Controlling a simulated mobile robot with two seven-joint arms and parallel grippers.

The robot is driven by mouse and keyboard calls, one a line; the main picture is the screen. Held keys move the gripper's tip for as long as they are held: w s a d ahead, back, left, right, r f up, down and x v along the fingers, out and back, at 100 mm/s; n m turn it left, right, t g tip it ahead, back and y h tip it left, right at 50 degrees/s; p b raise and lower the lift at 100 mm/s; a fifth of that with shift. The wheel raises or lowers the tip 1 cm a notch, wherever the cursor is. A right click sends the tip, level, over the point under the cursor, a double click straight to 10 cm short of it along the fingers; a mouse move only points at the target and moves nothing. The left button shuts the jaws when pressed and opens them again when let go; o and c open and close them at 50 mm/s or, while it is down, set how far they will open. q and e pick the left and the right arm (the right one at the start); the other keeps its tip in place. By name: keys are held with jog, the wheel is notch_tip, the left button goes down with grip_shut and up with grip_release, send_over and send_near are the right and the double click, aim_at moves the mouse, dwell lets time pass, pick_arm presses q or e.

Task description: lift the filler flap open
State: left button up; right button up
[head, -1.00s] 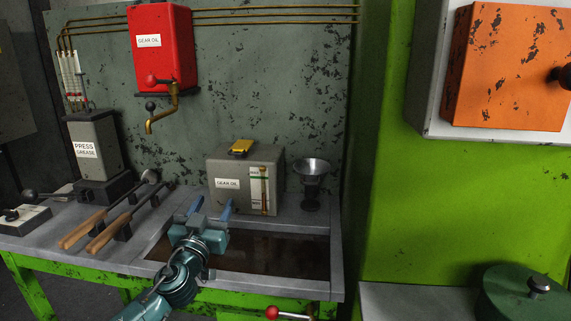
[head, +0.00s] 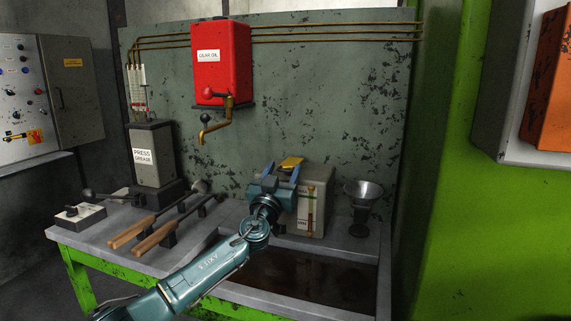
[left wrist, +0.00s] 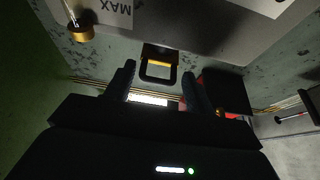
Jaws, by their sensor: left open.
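The yellow filler flap (head: 291,162) lies on top of the grey gear oil box (head: 317,178) on the bench. In the left wrist view the flap (left wrist: 158,64) shows as a yellow strip in a dark frame, ahead of and between my fingertips. My left gripper (head: 282,172) is open and empty, in front of the box near its top edge, and hides the box's label and left part. I cannot tell the exact gap between fingers and flap. My right gripper is not in view.
A red gear oil tank (head: 222,62) with a brass tap (head: 215,125) hangs above, left of the box. A metal funnel (head: 362,195) stands right of it. Lever handles (head: 155,230) and a press grease pump (head: 150,155) stand left. A dark sunken tray (head: 310,278) lies in front.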

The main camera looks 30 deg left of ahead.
aim_at(290, 165)
pick_arm(q)
jog(key=shift+x, duration=1.2)
jog(key=shift+c, duration=0.2)
jog(key=c, duration=1.1)
